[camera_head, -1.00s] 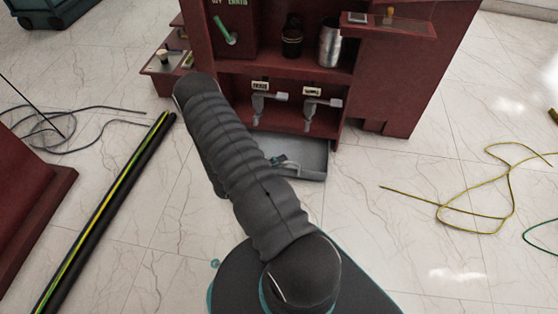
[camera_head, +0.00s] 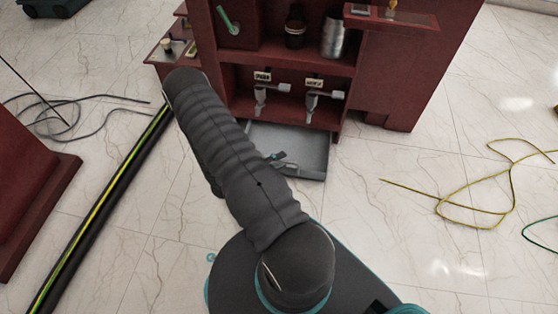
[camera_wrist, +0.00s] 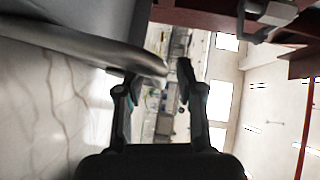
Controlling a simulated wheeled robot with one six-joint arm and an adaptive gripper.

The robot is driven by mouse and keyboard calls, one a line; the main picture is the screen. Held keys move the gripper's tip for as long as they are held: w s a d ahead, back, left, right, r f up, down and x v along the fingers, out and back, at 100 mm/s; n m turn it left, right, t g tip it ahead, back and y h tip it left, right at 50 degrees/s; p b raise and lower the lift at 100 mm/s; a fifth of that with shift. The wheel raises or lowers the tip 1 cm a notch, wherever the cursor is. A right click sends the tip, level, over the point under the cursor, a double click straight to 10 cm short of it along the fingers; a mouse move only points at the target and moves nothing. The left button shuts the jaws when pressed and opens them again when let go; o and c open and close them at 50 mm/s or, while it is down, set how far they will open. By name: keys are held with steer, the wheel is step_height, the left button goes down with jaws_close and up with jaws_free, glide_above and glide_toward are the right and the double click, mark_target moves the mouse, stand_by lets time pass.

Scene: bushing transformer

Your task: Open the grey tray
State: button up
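The grey tray (camera_head: 310,148) juts out from the bottom of the red cabinet in the head view, its inside showing. In the wrist view a grey, rounded edge (camera_wrist: 110,48), which looks like part of the tray, runs in from the left and overlaps the left finger's tip. My gripper (camera_wrist: 165,80) has its fingers apart, with a narrow gap between that edge and the right finger. In the head view my arm hides part of the tray, and a small part of my gripper (camera_head: 280,159) shows over it.
The red cabinet (camera_head: 390,85) holds jars and hanging tools above the tray. Black and yellow-green tubes (camera_head: 100,205) lie on the floor at left, with loose dark cable (camera_head: 60,125) behind. A yellow cable (camera_head: 510,195) lies at right. Bare floor lies right of the tray.

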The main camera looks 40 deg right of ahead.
steer(key=v, duration=1.2)
stand_by(0.3)
steer(key=s+a+r+m+g+y, duration=0.1)
steer(key=s+a+m+g+y, duration=0.25)
steer(key=s+m, duration=0.6)
steer(key=w+a+r+m+t+y+p, duration=0.15)
steer(key=a+r+m+y, duration=0.25)
steer(key=r+m, duration=0.55)
steer(key=a+r+m+t+y+p, duration=0.2)
steer(key=a+r+m+y, duration=0.35)
steer(key=r, duration=0.75)
steer(key=w+a+r+m+t+y+p, duration=0.1)
steer(key=a+r+m+t+y+p, duration=0.1)
steer(key=r+m, duration=0.8)
steer(key=s+r+t+p, duration=0.1)
steer(key=s+r+t, duration=0.1)
steer(key=r, duration=0.7)
steer(key=s+r+m+t+y+p, duration=0.1)
steer(key=s+r+t+p, duration=0.1)
steer(key=r, duration=0.8)
steer(key=shift+s+t+p, duration=0.3)
steer(key=shift+s+t, duration=0.3)
steer(key=shift+t, duration=0.6)
